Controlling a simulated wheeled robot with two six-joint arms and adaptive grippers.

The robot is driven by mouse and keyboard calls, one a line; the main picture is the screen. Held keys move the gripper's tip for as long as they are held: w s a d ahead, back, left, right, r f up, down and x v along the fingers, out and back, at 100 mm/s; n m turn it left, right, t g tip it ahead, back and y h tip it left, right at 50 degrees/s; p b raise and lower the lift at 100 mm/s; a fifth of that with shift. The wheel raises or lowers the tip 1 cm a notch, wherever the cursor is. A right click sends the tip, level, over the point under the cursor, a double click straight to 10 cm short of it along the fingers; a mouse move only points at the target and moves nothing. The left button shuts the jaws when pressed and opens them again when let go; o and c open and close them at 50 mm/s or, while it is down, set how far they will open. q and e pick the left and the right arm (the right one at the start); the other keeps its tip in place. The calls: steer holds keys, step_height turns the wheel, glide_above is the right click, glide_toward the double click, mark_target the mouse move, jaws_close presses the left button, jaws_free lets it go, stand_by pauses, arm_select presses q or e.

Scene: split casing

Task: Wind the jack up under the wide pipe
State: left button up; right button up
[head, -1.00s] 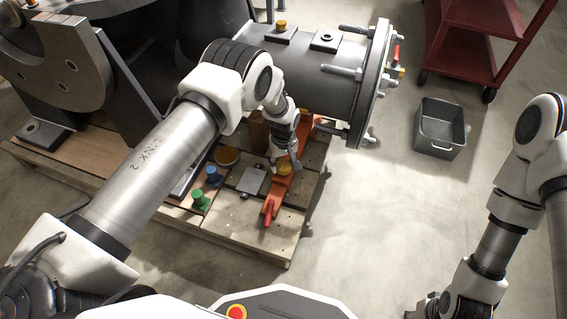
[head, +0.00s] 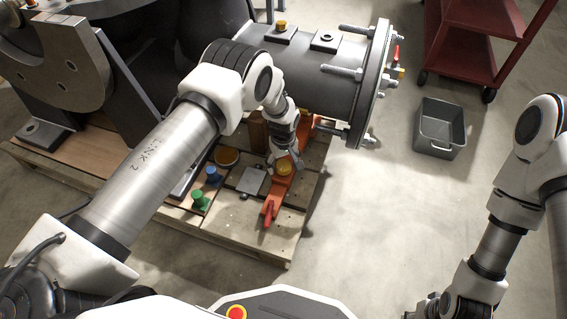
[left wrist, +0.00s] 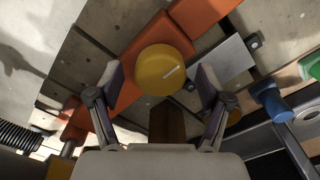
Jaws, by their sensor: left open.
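The wide grey pipe (head: 310,80) lies across the top of the head view and ends in a bolted flange. Below it on the pallet is the orange jack (head: 272,206), with a red-tipped end toward me. My left gripper (head: 285,160) is at the knob from above. In the left wrist view its two fingers (left wrist: 163,90) stand apart on either side of the knob, with gaps visible. My right gripper (head: 432,308) is only partly in view at the bottom edge.
On the wooden pallet (head: 240,236) a grey plate (head: 252,181), a blue peg (head: 213,175) and a green peg (head: 200,200) stand left of the jack. A grey bin (head: 440,128) and a red cart (head: 470,50) are at the right. The floor between is clear.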

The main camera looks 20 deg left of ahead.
mark_target(284, 165)
arm_select(q)
steer(key=shift+r, duration=0.1)
step_height(284, 165, up, 12)
stand_by(0.5)
